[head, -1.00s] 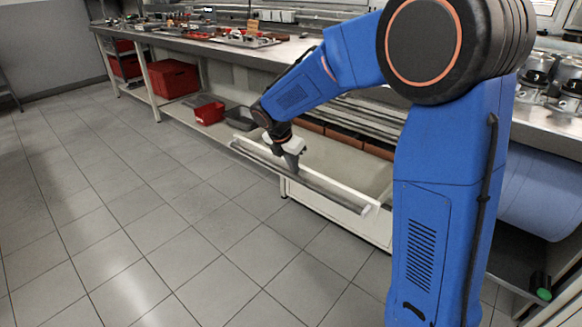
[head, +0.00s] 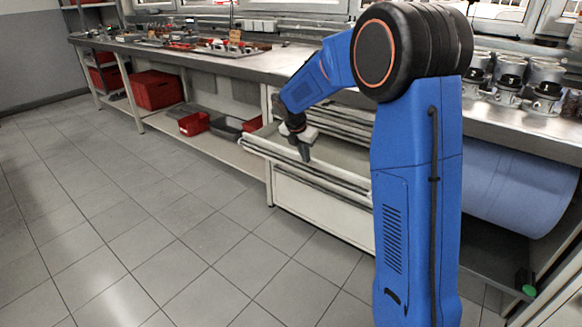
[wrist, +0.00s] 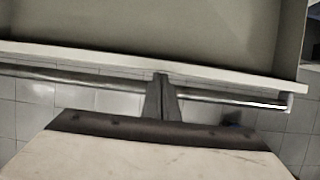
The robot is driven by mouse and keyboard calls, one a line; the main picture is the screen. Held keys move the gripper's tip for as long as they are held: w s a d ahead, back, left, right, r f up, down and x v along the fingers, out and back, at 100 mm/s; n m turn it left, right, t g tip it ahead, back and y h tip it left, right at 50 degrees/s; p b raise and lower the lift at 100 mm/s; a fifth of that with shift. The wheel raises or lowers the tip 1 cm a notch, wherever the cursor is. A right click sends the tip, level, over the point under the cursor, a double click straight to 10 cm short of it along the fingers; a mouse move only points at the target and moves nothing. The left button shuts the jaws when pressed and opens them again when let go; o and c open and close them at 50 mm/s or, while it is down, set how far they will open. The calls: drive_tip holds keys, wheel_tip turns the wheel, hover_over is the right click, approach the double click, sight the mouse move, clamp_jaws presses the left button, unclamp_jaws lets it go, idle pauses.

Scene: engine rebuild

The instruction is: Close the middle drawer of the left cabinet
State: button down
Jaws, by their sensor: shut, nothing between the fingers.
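The left cabinet (head: 318,207) stands under the workbench, partly hidden behind my arm. One of its drawers (head: 345,158) is still pulled out, with part of its inside showing; I take it for the middle one. Its long front rim and bar handle face the floor side. My gripper (head: 305,153) points down at the drawer's front. In the wrist view the shut, empty fingers (wrist: 161,80) reach to the drawer's pale front rim (wrist: 60,52), across the metal bar handle (wrist: 225,99). Whether they touch the rim I cannot tell. The drawer's inside (wrist: 160,30) looks empty there.
The workbench top (head: 250,66) carries trays of parts at the back and engine parts (head: 510,88) at right. Red bins (head: 155,92) and a grey bin (head: 226,127) sit on the lower shelf. A blue cylinder (head: 515,190) lies at right. The tiled floor (head: 130,220) at left is clear.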

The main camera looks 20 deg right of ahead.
drive_tip(key=w+d, duration=0.2)
drive_tip(key=d, duration=0.1)
drive_tip(key=w+d, duration=0.3)
drive_tip(key=d, duration=0.1)
drive_tip(key=w+d, duration=0.2)
drive_tip(key=d, duration=0.1)
drive_tip(key=shift+w+d, duration=0.3)
drive_tip(key=shift+w, duration=0.05)
drive_tip(key=shift+a, duration=0.1)
